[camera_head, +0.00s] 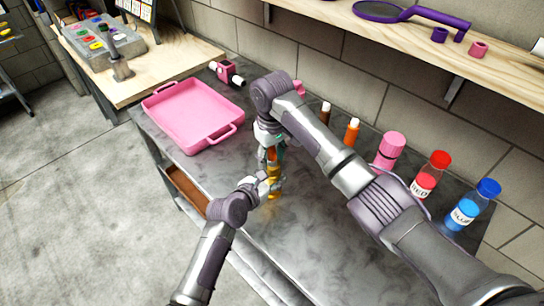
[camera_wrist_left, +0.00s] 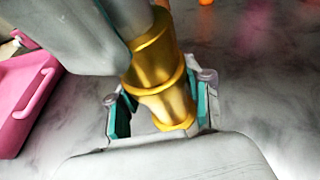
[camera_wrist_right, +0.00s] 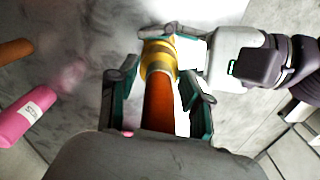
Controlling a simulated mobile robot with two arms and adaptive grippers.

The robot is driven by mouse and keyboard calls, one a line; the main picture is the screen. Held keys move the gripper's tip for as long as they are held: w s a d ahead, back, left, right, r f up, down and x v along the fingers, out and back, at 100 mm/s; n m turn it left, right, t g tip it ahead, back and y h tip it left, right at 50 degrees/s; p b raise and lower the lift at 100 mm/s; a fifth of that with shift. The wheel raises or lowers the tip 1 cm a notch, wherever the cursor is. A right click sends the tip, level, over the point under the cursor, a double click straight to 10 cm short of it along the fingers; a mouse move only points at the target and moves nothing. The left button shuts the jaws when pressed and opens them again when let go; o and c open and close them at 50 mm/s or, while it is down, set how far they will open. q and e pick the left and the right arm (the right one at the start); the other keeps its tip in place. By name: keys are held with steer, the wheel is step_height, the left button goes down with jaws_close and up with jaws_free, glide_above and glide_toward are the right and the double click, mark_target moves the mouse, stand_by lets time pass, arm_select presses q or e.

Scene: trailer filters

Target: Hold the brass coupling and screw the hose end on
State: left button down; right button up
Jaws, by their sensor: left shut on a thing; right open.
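The brass coupling (camera_head: 273,184) stands upright above the grey bench, and its gold body fills the middle of the left wrist view (camera_wrist_left: 155,60). My left gripper (camera_head: 268,186) comes in from the left and is shut around its lower part. The orange-brown hose end (camera_wrist_right: 158,103) is directly above the coupling, in line with it; the two meet or nearly meet, and I cannot tell if the threads engage. My right gripper (camera_wrist_right: 157,82) is open, with its fingers on both sides of the hose end. In the head view, the right gripper (camera_head: 269,140) partly hides the hose end.
A pink tray (camera_head: 190,115) lies on the bench at left. Along the wall stand an orange-brown bottle (camera_head: 351,133), a pink bottle (camera_head: 389,150), a red-capped bottle (camera_head: 432,175) and a blue-capped bottle (camera_head: 472,205). A wooden shelf (camera_head: 420,40) overhangs the back.

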steer(key=shift+r, duration=2.3)
steer(key=shift+o, duration=0.6)
step_height(320, 180, up, 8)
steer(key=n, duration=0.4)
steer(key=shift+w+r, duration=0.15)
steer(key=shift+r, duration=0.4)
step_height(320, 180, down, 12)
steer(key=shift+f, duration=0.1)
